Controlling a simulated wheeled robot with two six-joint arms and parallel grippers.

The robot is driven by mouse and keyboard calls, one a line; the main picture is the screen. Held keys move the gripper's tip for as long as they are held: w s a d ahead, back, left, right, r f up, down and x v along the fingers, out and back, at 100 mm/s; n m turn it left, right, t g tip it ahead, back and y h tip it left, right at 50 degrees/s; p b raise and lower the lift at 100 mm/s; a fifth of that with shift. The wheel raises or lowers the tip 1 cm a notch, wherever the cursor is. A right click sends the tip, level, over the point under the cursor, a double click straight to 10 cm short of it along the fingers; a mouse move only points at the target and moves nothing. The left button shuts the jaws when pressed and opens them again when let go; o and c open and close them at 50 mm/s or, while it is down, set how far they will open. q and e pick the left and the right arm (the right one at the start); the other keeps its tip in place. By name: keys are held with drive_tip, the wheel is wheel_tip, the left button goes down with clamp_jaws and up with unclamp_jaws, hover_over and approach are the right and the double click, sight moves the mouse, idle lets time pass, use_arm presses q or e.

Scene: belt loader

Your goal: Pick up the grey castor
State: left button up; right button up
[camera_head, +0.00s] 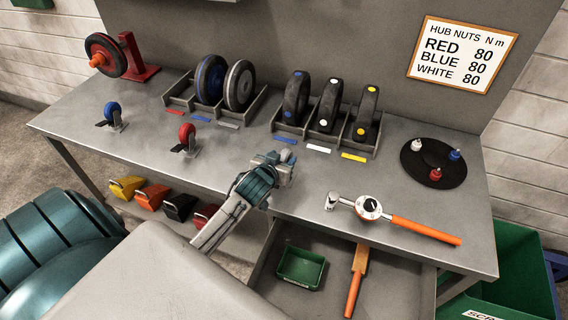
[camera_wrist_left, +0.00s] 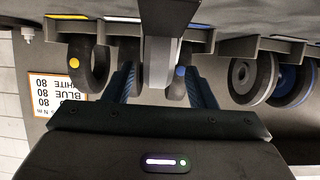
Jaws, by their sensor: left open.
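The grey castor (camera_head: 286,155) stands on the bench in front of the rack of black wheels, partly hidden by my left gripper. My left gripper (camera_head: 275,167) is at the castor, its arm coming up from the bench's front edge. In the left wrist view, which is upside down, the castor's light grey part (camera_wrist_left: 158,62) shows between the two blue-ridged fingers of my left gripper (camera_wrist_left: 161,82). Gaps show on both sides, so the fingers are open around it. My right gripper is not in view.
A red castor (camera_head: 187,133) and a blue castor (camera_head: 112,110) stand to the left. A wheel rack (camera_head: 330,140) is just behind the gripper. A torque wrench (camera_head: 390,215) lies to the right. An open drawer (camera_head: 330,270) holds a green tray (camera_head: 301,268) and an orange-handled tool (camera_head: 355,285).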

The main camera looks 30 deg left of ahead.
sight(286, 153)
use_arm(q)
drive_tip(key=x, duration=0.1)
drive_tip(key=p+x, duration=0.1)
drive_tip(key=x, duration=0.1)
drive_tip(key=shift+w+d+r, duration=0.15)
drive_tip(key=shift+r, duration=0.05)
drive_tip(key=shift+w+f, duration=0.15)
drive_tip(key=shift+f, duration=0.05)
clamp_jaws()
drive_tip(key=shift+r, duration=0.1)
